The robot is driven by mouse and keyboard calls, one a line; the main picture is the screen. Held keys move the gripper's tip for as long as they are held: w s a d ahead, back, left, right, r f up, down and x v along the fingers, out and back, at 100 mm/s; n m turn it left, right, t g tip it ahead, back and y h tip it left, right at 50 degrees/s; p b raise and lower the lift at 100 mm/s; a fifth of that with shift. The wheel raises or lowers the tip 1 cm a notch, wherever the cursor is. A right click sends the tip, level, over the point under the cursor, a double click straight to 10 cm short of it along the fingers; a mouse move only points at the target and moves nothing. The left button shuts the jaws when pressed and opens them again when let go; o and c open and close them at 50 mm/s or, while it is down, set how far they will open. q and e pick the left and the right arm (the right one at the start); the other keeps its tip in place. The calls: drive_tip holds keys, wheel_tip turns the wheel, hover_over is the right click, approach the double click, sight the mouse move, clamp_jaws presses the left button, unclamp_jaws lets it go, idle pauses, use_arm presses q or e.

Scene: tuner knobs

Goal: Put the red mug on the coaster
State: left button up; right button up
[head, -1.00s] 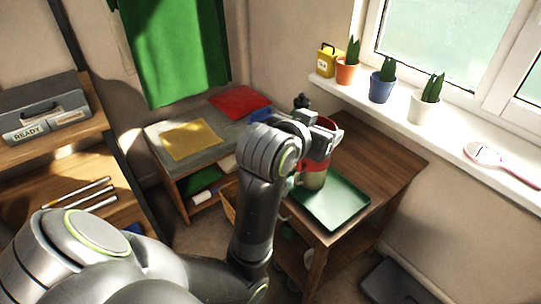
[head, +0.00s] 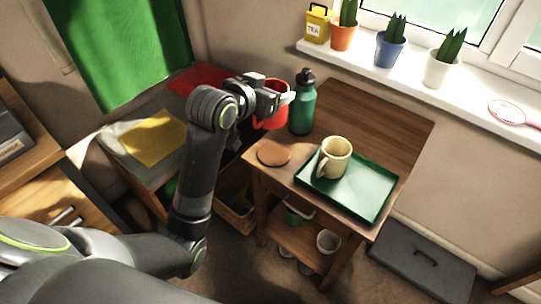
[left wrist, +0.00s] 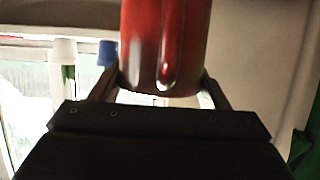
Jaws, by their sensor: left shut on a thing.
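The red mug (head: 271,116) is held by my left gripper (head: 284,98), above the left back part of the wooden table. In the left wrist view the red mug (left wrist: 165,45) sits between the two fingers of the left gripper (left wrist: 163,88). The round brown coaster (head: 274,152) lies bare on the table's left front part, below and in front of the mug. The mug is apart from the coaster. My right gripper is not in view.
A green bottle (head: 302,103) stands just right of the held mug. A cream mug (head: 334,158) stands on a green tray (head: 365,199) right of the coaster. A low side table with a yellow cloth (head: 153,137) is at the left. Potted plants line the windowsill (head: 470,92).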

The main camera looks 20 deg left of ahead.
use_arm(q)
drive_tip(key=shift+m+h, duration=0.5)
drive_tip(key=shift+h, duration=0.2)
drive_tip(key=f, duration=0.1)
drive_tip(key=w+f, duration=0.1)
drive_tip(key=f, duration=0.1)
drive_tip(key=w+f+b, duration=0.1)
drive_tip(key=f, duration=0.1)
drive_tip(key=shift+w, duration=0.2)
drive_tip(key=shift+f+b, duration=1.1)
drive_tip(key=shift+f, duration=3.95)
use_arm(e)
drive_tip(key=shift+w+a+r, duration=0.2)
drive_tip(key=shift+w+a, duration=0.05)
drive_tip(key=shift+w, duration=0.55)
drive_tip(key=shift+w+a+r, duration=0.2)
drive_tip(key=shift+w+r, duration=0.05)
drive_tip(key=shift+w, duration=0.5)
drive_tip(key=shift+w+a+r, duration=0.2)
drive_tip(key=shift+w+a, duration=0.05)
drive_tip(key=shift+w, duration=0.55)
use_arm(q)
drive_tip(key=shift+f, duration=0.1)
drive_tip(key=o, duration=1.6)
drive_tip(key=shift+f, duration=0.1)
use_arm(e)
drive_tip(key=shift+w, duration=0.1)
